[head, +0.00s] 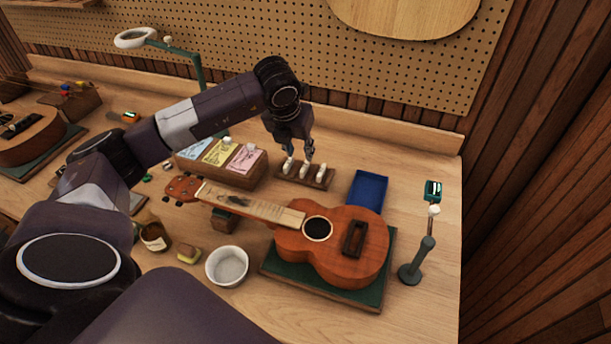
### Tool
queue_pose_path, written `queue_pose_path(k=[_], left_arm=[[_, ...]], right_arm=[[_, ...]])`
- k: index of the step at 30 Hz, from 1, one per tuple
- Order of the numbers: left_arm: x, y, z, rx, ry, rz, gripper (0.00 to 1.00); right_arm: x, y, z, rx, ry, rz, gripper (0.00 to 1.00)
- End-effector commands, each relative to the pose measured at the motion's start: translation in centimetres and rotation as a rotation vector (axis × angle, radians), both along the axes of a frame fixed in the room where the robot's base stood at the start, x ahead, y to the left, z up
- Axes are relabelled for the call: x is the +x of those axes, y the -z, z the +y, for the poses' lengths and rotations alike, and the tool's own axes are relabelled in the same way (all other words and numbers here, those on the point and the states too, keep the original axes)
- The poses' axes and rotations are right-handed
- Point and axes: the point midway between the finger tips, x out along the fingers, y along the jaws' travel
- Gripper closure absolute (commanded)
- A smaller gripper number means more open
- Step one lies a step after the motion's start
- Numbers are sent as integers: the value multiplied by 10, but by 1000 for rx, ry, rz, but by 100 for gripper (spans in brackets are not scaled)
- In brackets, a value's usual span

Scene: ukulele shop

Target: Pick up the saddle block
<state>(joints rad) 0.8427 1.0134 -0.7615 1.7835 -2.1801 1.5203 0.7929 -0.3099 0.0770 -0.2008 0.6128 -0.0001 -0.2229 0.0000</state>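A small dark wooden rack (318,183) stands on the bench, with a few small white pieces (303,171) upright on it. I take these as the saddle block, but cannot tell whether the name means the rack or one piece. My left gripper (298,156) points down just above the rack's left and middle pieces. Its fingers are apart, and I see nothing held between them. I cannot tell whether a fingertip touches a piece. My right gripper is not in view.
A ukulele (335,253) lies on a green mat (282,269) in front of the rack. A blue tray (368,190) is right of the rack, and a wooden card holder (232,177) left. A white bowl (227,266) and a post stand (410,272) are nearer me.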

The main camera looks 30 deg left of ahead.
Motion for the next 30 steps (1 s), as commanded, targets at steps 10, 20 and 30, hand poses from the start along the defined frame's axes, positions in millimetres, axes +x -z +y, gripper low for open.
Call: queue_pose_path(k=[10, 20, 30], left_arm=[[11, 31, 2, 0, -1, 3, 71], [28, 71, 5, -1, -1, 2, 71], [30, 76, 6, 0, 0, 0, 75]], right_arm=[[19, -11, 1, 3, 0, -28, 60], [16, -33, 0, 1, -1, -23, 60], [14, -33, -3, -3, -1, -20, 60]])
